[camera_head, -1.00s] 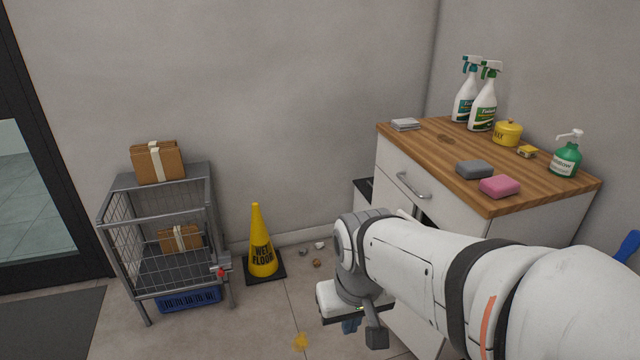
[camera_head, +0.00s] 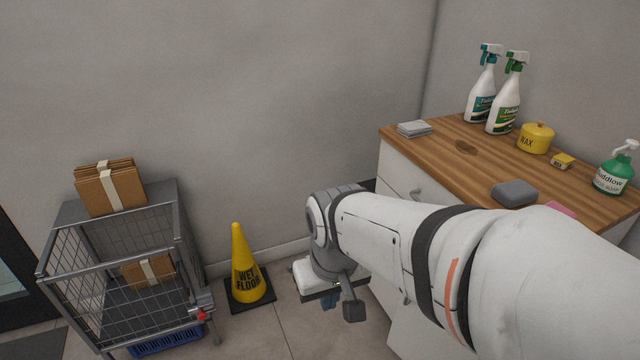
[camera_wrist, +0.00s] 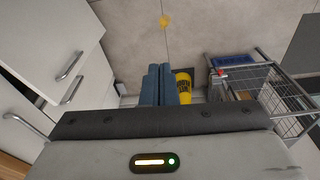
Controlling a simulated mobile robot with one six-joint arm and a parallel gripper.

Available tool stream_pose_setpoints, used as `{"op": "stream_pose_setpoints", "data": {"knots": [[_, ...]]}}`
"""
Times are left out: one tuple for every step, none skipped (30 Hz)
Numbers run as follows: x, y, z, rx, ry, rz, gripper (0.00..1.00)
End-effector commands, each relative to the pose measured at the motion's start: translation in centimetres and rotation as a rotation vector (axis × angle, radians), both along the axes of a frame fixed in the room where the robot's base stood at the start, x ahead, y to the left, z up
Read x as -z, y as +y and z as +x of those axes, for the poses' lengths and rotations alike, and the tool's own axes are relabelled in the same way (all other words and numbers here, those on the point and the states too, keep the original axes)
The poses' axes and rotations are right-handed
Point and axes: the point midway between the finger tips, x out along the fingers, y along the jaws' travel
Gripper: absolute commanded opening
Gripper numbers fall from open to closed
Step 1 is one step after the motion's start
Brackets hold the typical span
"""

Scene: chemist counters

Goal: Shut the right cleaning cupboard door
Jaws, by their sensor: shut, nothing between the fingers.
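The white cleaning cupboard (camera_head: 403,165) stands at the right under a wooden top, mostly hidden behind my arm. A white door panel (camera_wrist: 45,40) with a metal handle (camera_wrist: 69,66) fills the top left of the wrist view and seems to stand out from the front; its exact angle I cannot tell. A low white panel, seemingly this door, shows below my arm in the head view (camera_head: 408,332). A second handle (camera_wrist: 72,91) lies just beyond it. My gripper (camera_wrist: 156,80), with blue fingers, is shut and empty. It points down in front of the cupboard, apart from the door.
A wire trolley (camera_head: 128,275) with cardboard packs (camera_head: 110,187) stands at the left. A yellow wet-floor cone (camera_head: 242,265) stands between it and my gripper. Spray bottles (camera_head: 505,105), a wax tin (camera_head: 536,138) and a grey sponge (camera_head: 513,194) are on the top (camera_head: 450,170).

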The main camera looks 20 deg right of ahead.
Motion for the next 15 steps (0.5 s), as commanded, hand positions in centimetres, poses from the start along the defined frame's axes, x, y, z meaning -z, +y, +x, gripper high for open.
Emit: {"op": "stream_pose_setpoints", "data": {"knots": [[0.0, 0.0, 0.0, 0.000, 0.000, 0.000, 0.00], [0.0, 0.0, 0.0, 0.000, 0.000, 0.000, 0.00], [0.0, 0.0, 0.0, 0.000, 0.000, 0.000, 0.00], [0.0, 0.0, 0.0, 0.000, 0.000, 0.000, 0.00], [0.0, 0.0, 0.0, 0.000, 0.000, 0.000, 0.00], [0.0, 0.0, 0.0, 0.001, 0.000, 0.001, 0.00], [0.0, 0.1, 0.1, 0.005, -0.002, 0.003, 0.00], [0.1, 0.1, 0.3, 0.012, -0.005, 0.007, 0.00], [0.3, 0.3, 0.8, 0.028, -0.013, 0.017, 0.00], [0.5, 0.5, 1.3, 0.047, -0.021, 0.029, 0.00], [0.7, 0.3, 2.0, 0.080, -0.033, 0.043, 0.00], [1.1, 0.5, 3.1, 0.127, -0.053, 0.067, 0.00], [1.5, 0.8, 4.2, 0.169, -0.071, 0.089, 0.00], [2.0, 1.1, 5.4, 0.219, -0.092, 0.114, 0.00], [2.7, 1.5, 7.1, 0.298, -0.123, 0.151, 0.00]]}}
